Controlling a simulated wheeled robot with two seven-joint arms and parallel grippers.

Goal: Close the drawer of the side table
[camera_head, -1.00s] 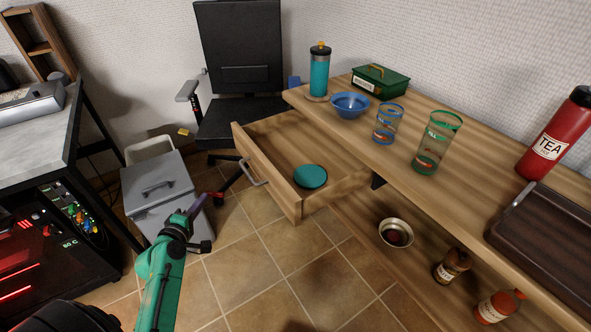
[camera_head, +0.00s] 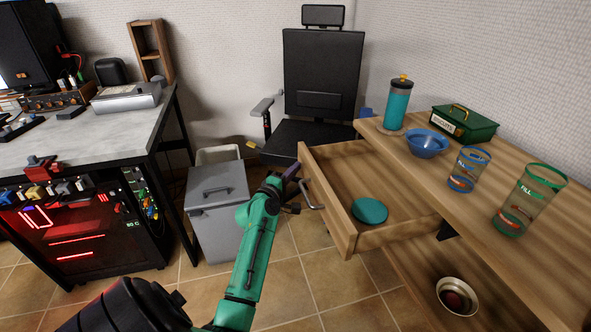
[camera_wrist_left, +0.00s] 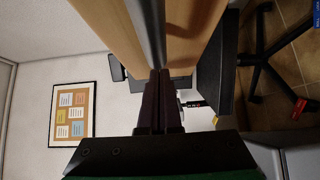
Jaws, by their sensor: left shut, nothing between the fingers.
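The wooden side table (camera_head: 515,165) stands at the right in the head view. Its drawer (camera_head: 343,205) is pulled out, with a metal bar handle (camera_head: 309,194) on its front and a teal round dish (camera_head: 369,211) inside. My left gripper (camera_head: 291,172) is shut and empty, with its tips close to the drawer front near the handle; I cannot tell whether they touch. In the left wrist view the shut fingers (camera_wrist_left: 160,80) point at the wooden drawer front (camera_wrist_left: 112,22), with the grey handle bar (camera_wrist_left: 147,25) just ahead. My right gripper is not in view.
On the tabletop are a teal bottle (camera_head: 397,103), a blue bowl (camera_head: 426,144), a green box (camera_head: 463,123) and two glasses (camera_head: 467,168). A black chair (camera_head: 322,80) stands behind the drawer. A grey bin (camera_head: 217,209) and a workbench (camera_head: 90,125) are at the left.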

